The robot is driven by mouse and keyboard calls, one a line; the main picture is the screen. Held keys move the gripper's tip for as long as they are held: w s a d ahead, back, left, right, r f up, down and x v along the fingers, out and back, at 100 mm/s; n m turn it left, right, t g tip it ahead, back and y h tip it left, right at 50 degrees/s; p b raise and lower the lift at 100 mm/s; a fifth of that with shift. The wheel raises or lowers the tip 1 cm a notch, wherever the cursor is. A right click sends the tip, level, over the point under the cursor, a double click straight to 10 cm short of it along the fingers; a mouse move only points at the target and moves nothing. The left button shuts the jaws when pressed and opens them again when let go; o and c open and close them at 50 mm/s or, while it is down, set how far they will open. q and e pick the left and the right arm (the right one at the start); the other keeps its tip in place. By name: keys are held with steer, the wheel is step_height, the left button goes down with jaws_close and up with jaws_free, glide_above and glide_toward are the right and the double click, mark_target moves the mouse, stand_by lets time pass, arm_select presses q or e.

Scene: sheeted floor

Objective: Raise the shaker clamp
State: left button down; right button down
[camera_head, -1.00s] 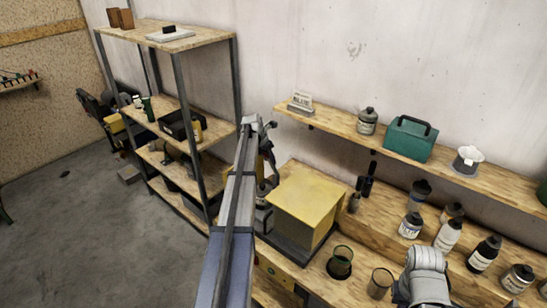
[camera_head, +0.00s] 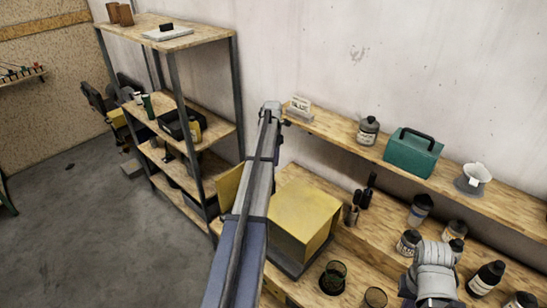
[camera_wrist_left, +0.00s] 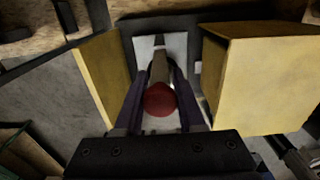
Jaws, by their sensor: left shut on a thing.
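The shaker's yellow box (camera_head: 303,210) stands on the bench, with a yellow panel (camera_head: 231,184) to the left of my arm. Both also show in the left wrist view, the box (camera_wrist_left: 265,75) at right and the panel (camera_wrist_left: 106,75) at left. Between them, my left gripper (camera_wrist_left: 158,72) is shut on the clamp handle, a rod (camera_wrist_left: 159,66) with a round red knob (camera_wrist_left: 160,99) at its near end. In the head view my left arm hides the gripper and the handle. My right wrist shows at lower right; its fingers are not visible.
A wall shelf (camera_head: 335,130) above the bench holds a teal case (camera_head: 413,152), a jar (camera_head: 368,131) and a white cup (camera_head: 474,179). Several bottles and two open cups stand at right. A metal rack (camera_head: 176,100) stands at left.

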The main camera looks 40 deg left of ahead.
arm_select(q)
steer(key=shift+w+a, duration=0.1)
steer(key=shift+w, duration=0.1)
steer(key=shift+w+g, duration=0.3)
steer(key=shift+g, duration=0.2)
steer(key=c, duration=0.5)
jaws_free()
